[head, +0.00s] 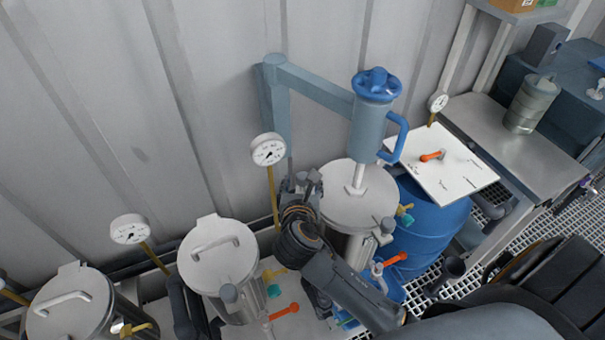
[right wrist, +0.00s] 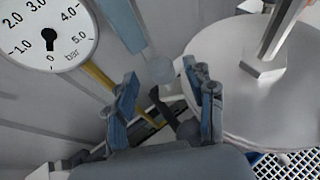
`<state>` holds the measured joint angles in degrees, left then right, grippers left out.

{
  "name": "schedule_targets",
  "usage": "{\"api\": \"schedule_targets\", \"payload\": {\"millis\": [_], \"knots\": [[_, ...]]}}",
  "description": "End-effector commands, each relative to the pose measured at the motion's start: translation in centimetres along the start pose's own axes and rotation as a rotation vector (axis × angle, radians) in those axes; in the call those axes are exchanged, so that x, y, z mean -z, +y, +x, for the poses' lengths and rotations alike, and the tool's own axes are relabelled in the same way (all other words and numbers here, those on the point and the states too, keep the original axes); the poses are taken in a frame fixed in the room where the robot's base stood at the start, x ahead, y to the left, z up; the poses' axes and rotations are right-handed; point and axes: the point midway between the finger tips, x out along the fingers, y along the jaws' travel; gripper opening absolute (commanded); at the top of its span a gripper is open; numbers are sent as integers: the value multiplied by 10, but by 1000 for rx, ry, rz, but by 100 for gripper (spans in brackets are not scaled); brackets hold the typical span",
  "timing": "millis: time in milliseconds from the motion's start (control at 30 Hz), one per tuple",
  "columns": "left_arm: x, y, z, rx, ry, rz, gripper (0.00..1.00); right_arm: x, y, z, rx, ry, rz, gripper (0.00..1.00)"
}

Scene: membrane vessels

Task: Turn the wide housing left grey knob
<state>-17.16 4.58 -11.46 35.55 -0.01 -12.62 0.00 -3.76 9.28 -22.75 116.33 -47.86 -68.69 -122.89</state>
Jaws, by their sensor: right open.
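The wide housing (head: 345,205) is a pale metal vessel with a flat round lid and a blue-topped cylinder (head: 375,110) above it. Its lid also fills the right of the right wrist view (right wrist: 235,75). My right gripper (head: 300,183) is at the left side of this housing, beside the lid's left edge. In the right wrist view its two fingers (right wrist: 167,95) are apart. A dark grey part (right wrist: 187,128) shows low between them; I cannot tell whether it is the left grey knob. A grey knob (head: 388,225) shows on the housing's right side. My left gripper is out of view.
A pressure gauge (head: 268,150) on a brass stem stands just left of my right gripper. Narrower lidded vessels (head: 218,255) are at left. A blue barrel (head: 435,220) with a white board (head: 455,180) is at right. The ribbed wall is close behind.

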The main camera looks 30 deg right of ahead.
Motion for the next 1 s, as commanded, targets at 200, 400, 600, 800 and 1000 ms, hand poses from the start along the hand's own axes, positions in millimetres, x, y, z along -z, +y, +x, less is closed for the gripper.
{"api": "schedule_targets", "payload": {"millis": [200,400,600,800,1000], "knots": [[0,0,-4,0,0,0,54,0,0,31,0,1,2,54],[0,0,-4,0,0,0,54,0,0,40,-1,1,2,54],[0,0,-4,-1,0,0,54,0,0,41,-1,1,2,54],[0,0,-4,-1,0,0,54,0,0,41,-1,1,2,20],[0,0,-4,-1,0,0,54,0,0,40,0,1,3,0]]}}
